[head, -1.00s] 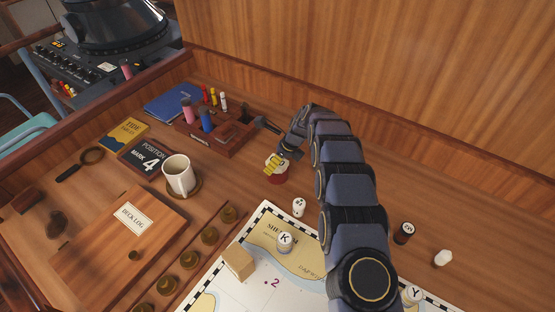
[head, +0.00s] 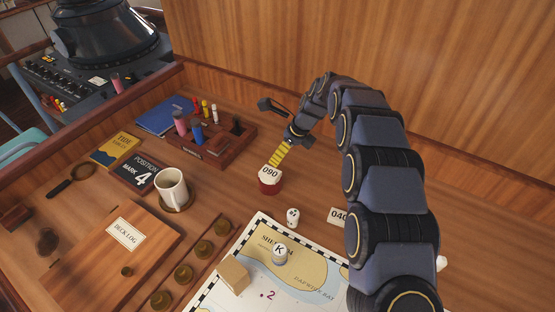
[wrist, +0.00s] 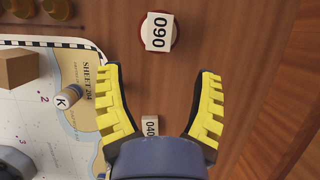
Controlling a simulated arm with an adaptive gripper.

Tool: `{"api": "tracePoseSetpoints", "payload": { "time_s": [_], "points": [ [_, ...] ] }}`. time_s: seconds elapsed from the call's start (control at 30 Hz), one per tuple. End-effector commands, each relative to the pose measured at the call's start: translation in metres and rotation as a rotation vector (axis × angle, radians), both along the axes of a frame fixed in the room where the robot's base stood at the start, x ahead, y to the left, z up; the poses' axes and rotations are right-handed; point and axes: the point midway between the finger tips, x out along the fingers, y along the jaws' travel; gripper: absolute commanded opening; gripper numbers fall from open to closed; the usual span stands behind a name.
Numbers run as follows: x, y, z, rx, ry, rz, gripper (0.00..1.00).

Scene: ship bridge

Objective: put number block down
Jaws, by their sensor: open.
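A white number block marked 090 (head: 270,173) sits on a round red base (head: 269,186) on the wooden desk; the block also shows in the wrist view (wrist: 160,32), near the top. Another block marked 040 (head: 338,216) lies on the desk right of the chart, partly behind my arm; the wrist view shows it (wrist: 150,127) low, just above my gripper's dark body. My gripper (wrist: 161,85) is open and empty, with yellow ribbed fingers spread apart. In the head view my gripper (head: 281,153) is above and just behind the 090 block.
A chart (head: 290,261) carries a piece marked K (head: 279,253) and a wooden block (head: 232,274). A small white piece (head: 292,217) stands beside the chart. A mug (head: 171,188), a pen rack (head: 220,146) and a deck log box (head: 120,240) are on the left.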

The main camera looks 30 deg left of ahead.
Motion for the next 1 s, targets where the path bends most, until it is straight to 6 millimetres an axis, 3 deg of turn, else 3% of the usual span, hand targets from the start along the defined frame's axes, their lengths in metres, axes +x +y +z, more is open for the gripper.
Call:
{"api": "tracePoseSetpoints", "payload": {
  "time_s": [0.4, 0.53, 0.67, 0.77, 1.0],
  "points": [
    [-0.001, -0.006, 0.01, -0.002, 0.0, 0.004, 0.66],
    [-0.003, -0.024, 0.027, -0.011, -0.023, 0.066, 0.66],
    [-0.017, -0.069, 0.061, -0.04, -0.073, 0.227, 0.66],
    [-0.035, -0.113, 0.091, -0.069, -0.123, 0.387, 0.66],
    [-0.105, -0.217, 0.14, -0.151, -0.204, 0.777, 0.66]
  ]
}}
